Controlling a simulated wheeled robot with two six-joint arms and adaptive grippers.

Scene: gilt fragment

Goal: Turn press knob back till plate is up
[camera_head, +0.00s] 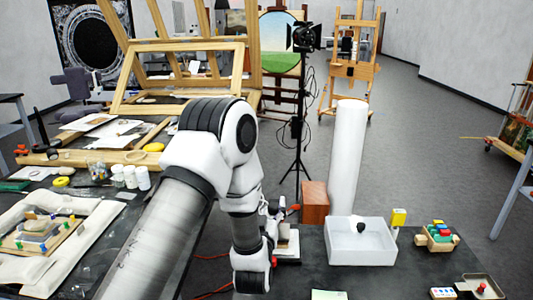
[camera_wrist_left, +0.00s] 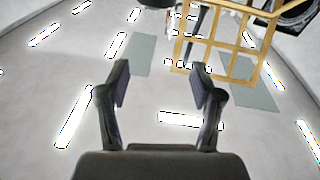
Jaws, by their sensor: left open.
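A small press-like device (camera_head: 289,243) stands on the dark table just right of my left arm. It has a pale upright block and a small red knob-like part (camera_head: 294,208) near its top. My arm covers its left side, and I cannot tell how high its plate sits. My left arm bends down in front of the table, its wrist beside the device. In the left wrist view my left gripper (camera_wrist_left: 160,85) has its two dark fingers spread apart, with nothing between them. That view shows ceiling lights and not the device. My right gripper is out of view.
A white open box (camera_head: 362,252) holding a dark item, a tall white cylinder (camera_head: 347,155) and a brown block (camera_head: 315,203) stand right of the device. A wooden toy with coloured blocks (camera_head: 437,237) lies further right. Frames, jars and a padded tray (camera_head: 95,225) crowd the left.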

